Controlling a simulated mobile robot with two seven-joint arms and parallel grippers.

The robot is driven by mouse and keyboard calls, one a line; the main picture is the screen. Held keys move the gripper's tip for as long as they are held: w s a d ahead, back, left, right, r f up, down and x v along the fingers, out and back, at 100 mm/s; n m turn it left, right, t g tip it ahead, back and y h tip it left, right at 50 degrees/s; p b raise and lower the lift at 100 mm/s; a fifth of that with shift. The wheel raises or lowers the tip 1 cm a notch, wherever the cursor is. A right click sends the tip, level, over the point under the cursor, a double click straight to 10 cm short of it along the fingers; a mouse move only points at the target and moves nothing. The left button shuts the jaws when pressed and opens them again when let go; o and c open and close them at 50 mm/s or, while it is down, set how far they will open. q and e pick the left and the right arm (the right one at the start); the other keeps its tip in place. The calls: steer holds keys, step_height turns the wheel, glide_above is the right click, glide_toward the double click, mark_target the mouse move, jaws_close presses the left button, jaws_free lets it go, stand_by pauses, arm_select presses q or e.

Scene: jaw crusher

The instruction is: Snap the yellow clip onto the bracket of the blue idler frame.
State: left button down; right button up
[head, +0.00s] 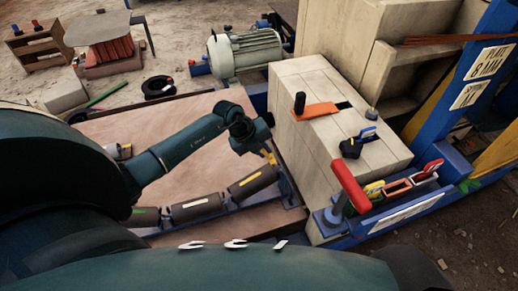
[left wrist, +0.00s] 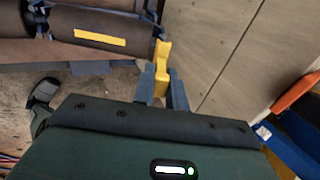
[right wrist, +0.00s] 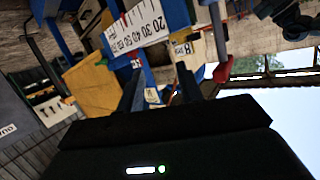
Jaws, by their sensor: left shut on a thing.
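The yellow clip (left wrist: 163,52) is between the fingers of my left gripper (left wrist: 163,88), which is shut on it. In the head view the left gripper (head: 264,146) is over the right end of the blue idler frame (head: 292,192), with a bit of the yellow clip (head: 271,158) showing below it. In the left wrist view the clip points up, close to the end of a dark roller (left wrist: 60,28) with a yellow stripe. The bracket is not clear, and I cannot tell whether the clip touches it. My right gripper (right wrist: 160,90) is open and empty, away from the frame.
A pale crusher block (head: 330,150) stands right of the frame, close to the left gripper. A red-handled post (head: 350,187) and a blue tray of small parts (head: 400,195) are at the front right. The wooden board (head: 110,125) behind the rollers is mostly clear.

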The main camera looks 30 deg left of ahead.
mark_target(269, 156)
arm_select(q)
steer(key=shift+b+x, duration=0.4)
steer(key=shift+x, duration=0.45)
steer(key=shift+w+d+f, duration=0.1)
steer(key=shift+d+f, duration=0.05)
steer(key=shift+f, duration=0.1)
arm_select(e)
steer(key=shift+s+d+r+t, duration=0.1)
steer(key=shift+s+d+t, duration=0.2)
steer(key=shift+d, duration=0.05)
steer(key=shift+s+a, duration=0.1)
steer(key=shift+a, duration=0.05)
arm_select(q)
steer(key=shift+p, duration=0.55)
arm_select(e)
steer(key=shift+r, duration=0.55)
